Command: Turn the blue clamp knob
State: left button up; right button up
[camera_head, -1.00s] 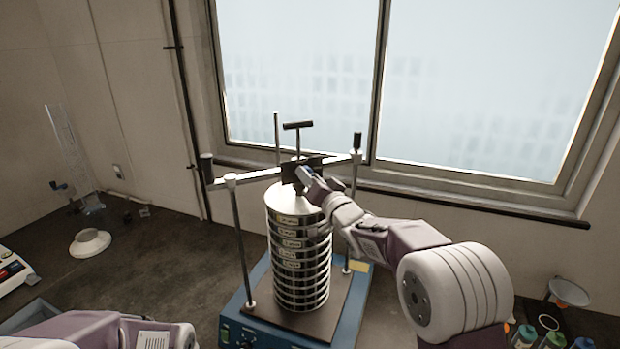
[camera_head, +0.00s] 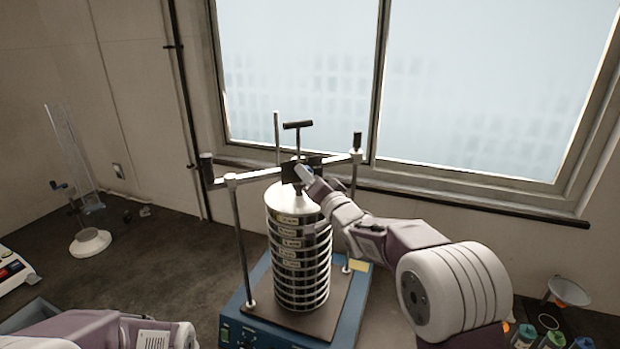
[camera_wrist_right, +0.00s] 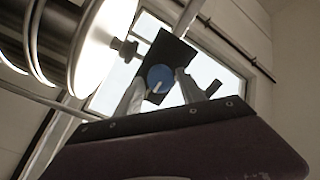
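The blue clamp knob (camera_wrist_right: 160,78) is round with a pale pointer mark, and sits against a dark plate (camera_wrist_right: 172,52) in the right wrist view. My right gripper (camera_wrist_right: 160,88) is open, with one finger on each side of the knob. A gap shows at the right finger; whether the left finger touches cannot be told. In the head view my right gripper (camera_head: 304,174) is at the clamp bar (camera_head: 250,176), above the sieve stack (camera_head: 298,255), and the knob is hidden there. My left arm shows low at the left, but its gripper is not visible.
The shaker base (camera_head: 240,325) is blue and carries upright rods (camera_head: 240,245) beside the stack. A black T-handle (camera_head: 298,125) rises above the bar. A white-based stand (camera_head: 90,242) is at the left. Bottles (camera_head: 553,340) and a funnel (camera_head: 569,291) are at the lower right.

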jog(key=shift+o, duration=0.3)
jog(key=shift+s+d+f+b, duration=0.1)
jog(key=shift+s+b, duration=0.25)
jog(key=shift+b, duration=0.05)
jog(key=b+v, duration=0.3)
jog(key=v, duration=0.5)
jog(key=shift+s+b, duration=0.15)
jog(key=shift+b, duration=0.2)
